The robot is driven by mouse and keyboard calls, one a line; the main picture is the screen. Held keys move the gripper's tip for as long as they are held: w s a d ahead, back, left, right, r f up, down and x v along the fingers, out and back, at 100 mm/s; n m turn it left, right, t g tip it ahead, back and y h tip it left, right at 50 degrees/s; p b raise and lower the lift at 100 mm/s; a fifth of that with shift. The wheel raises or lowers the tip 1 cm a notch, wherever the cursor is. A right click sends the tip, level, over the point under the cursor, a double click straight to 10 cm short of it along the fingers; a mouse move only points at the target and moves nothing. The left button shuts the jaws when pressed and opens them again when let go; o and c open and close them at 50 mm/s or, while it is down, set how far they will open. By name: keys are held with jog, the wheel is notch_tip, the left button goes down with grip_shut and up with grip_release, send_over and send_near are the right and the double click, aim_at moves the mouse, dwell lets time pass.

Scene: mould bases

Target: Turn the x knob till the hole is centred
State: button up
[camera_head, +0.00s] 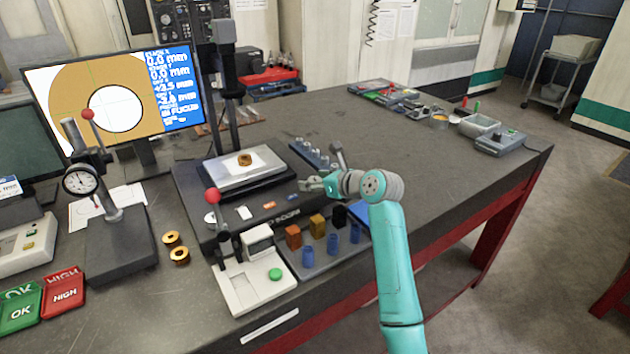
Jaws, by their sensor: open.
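The monitor (62,88) shows an orange-brown disc with a white round hole (118,108). The hole appears right of and below the thin green cross lines. A blue readout strip (172,90) beside it shows "0.0 mm" twice; its lower lines are hard to read. A brass part (245,160) sits on the light stage plate (224,176) of the measuring device. My gripper (306,185) is open at the right side of the device, pointing left. I cannot make out the x knob for certain; it may be hidden at my gripper.
A red-knobbed lever (212,197) stands at the device's front left. A dial gauge stand (110,225) is further left. A tray with coloured blocks (317,223) lies below my gripper. Red and green bins (22,310) are front left. The table's middle right is clear.

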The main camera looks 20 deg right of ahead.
jog(key=c, duration=1.2)
jog(key=shift+o, duration=0.2)
jog(key=shift+n+y, duration=0.3)
jog(key=shift+y, duration=0.1)
jog(key=n+g+y, duration=0.3)
jog(key=n, duration=0.1)
jog(key=shift+w+r+g+y, duration=0.1)
jog(key=shift+g+y, duration=0.3)
jog(key=n+g+y, duration=0.2)
jog(key=n+g, duration=0.3)
jog(key=shift+n+g, duration=0.5)
jog(key=shift+g, duration=0.1)
jog(key=o, duration=1.2)
jog(key=shift+c, duration=0.2)
